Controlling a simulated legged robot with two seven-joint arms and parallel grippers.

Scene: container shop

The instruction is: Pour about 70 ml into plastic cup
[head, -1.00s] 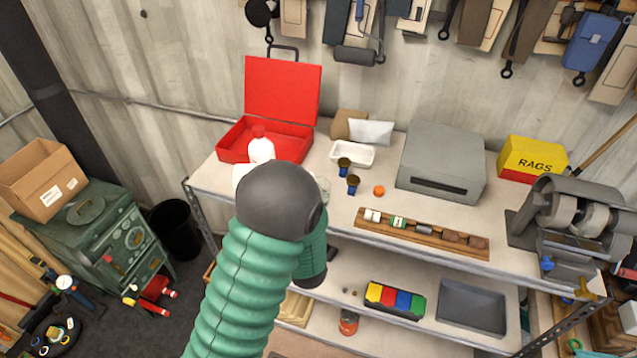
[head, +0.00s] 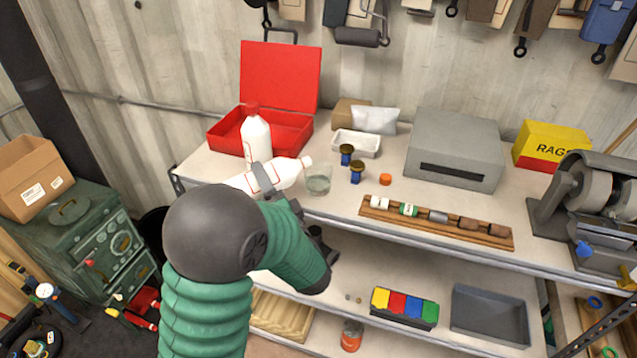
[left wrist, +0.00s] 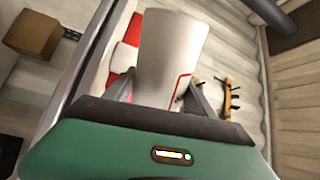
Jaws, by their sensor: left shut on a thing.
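My left gripper (head: 264,180) is shut on a white bottle (head: 285,173) with a red outline label. The bottle is tipped nearly level, its open neck pointing right. The neck is at the rim of the clear plastic cup (head: 318,181), which stands upright on the bench. The cup's lower part looks grey-green, as if liquid is in it; I see no clear stream. In the left wrist view the bottle (left wrist: 168,55) rises between the fingers. My right gripper is not in view.
A second white bottle (head: 256,134) with a red cap stands behind, by the red toolbox (head: 279,80). An orange cap (head: 385,180), two small dark-topped jars (head: 357,173), a white tray (head: 356,143) and a wooden rack (head: 435,224) are near the cup.

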